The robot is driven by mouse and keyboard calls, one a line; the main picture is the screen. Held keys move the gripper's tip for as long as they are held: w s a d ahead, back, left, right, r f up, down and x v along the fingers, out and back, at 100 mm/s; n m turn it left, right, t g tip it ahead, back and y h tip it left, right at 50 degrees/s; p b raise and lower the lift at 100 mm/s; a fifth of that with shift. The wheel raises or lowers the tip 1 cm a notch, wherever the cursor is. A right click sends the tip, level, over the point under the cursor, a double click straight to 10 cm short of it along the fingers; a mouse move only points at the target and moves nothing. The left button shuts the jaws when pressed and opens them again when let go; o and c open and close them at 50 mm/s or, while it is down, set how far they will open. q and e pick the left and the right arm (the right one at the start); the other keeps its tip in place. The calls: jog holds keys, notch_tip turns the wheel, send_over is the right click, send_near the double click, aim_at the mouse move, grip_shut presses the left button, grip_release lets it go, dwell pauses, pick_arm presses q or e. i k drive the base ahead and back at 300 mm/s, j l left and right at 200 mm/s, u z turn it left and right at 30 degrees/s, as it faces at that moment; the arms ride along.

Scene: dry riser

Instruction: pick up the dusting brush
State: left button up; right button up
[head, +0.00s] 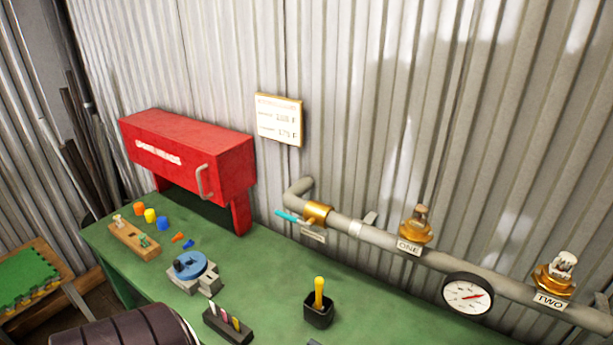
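A yellow handle (319,290) stands upright out of a small black square cup (318,315) on the green bench (270,270). It may be the dusting brush; its lower end is hidden in the cup, so I cannot tell for sure. Neither of my grippers shows in the head view.
A black rack (214,325) with several coloured sticks and a grey fixture with a blue disc (188,266) stand left of the cup. A red cabinet (187,155) stands behind. A pipe with a gauge (467,295) and brass valves runs along the wall.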

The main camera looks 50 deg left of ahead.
aim_at(317, 305)
jog(key=u, duration=1.4)
